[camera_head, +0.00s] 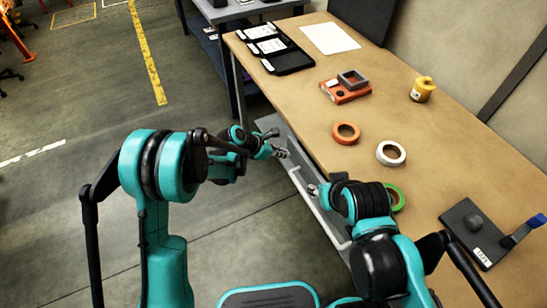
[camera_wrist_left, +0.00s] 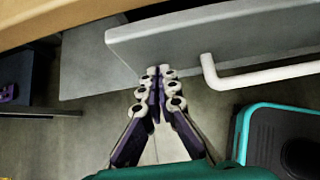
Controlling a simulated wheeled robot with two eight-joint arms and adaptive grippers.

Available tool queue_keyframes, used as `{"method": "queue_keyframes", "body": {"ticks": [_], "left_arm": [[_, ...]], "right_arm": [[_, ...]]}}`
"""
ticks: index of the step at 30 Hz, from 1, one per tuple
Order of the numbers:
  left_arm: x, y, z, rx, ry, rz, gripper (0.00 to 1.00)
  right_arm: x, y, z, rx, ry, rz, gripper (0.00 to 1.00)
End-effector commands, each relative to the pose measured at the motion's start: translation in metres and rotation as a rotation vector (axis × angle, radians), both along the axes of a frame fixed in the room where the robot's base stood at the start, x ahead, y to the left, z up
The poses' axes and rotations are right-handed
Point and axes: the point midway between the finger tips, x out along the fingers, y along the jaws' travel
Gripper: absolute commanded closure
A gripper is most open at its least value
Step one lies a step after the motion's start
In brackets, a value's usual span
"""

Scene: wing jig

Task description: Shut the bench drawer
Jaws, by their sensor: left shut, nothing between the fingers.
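The bench drawer (camera_head: 272,127) is grey and stands out from under the front edge of the wooden bench. Its front panel (camera_wrist_left: 225,38) carries a pale bar handle (camera_head: 309,203), which also shows in the left wrist view (camera_wrist_left: 262,77). My left gripper (camera_head: 284,153) is shut and empty, close to the front panel near its far end.
A grey table (camera_head: 240,10) stands behind.

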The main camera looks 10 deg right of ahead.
Motion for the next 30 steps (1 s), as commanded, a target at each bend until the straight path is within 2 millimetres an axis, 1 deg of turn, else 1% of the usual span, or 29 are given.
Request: {"method": "queue_keyframes", "body": {"ticks": [3, 15, 17, 24, 26, 30], "left_arm": [[0.002, -0.006, 0.000, 0.000, 0.000, 0.000, 1.00], [0.003, -0.009, 0.001, 0.000, 0.000, -0.001, 1.00], [0.005, -0.014, 0.001, 0.000, 0.000, -0.003, 1.00], [0.018, -0.051, 0.000, 0.000, 0.000, -0.003, 1.00], [0.019, -0.054, 0.001, 0.000, 0.000, -0.001, 1.00], [0.020, -0.055, 0.001, -0.003, -0.001, 0.000, 1.00]], "right_arm": [[0.000, 0.000, -0.002, 0.000, 0.000, 0.000, 0.60], [0.000, 0.000, -0.002, 0.000, 0.000, 0.000, 0.60], [0.000, 0.000, -0.002, 0.000, 0.000, 0.000, 0.60], [0.000, 0.000, -0.003, 0.000, 0.000, 0.000, 0.60], [0.000, 0.000, -0.003, 0.000, 0.000, 0.000, 0.60], [0.000, 0.000, -0.003, 0.000, 0.000, 0.000, 0.60]]}}
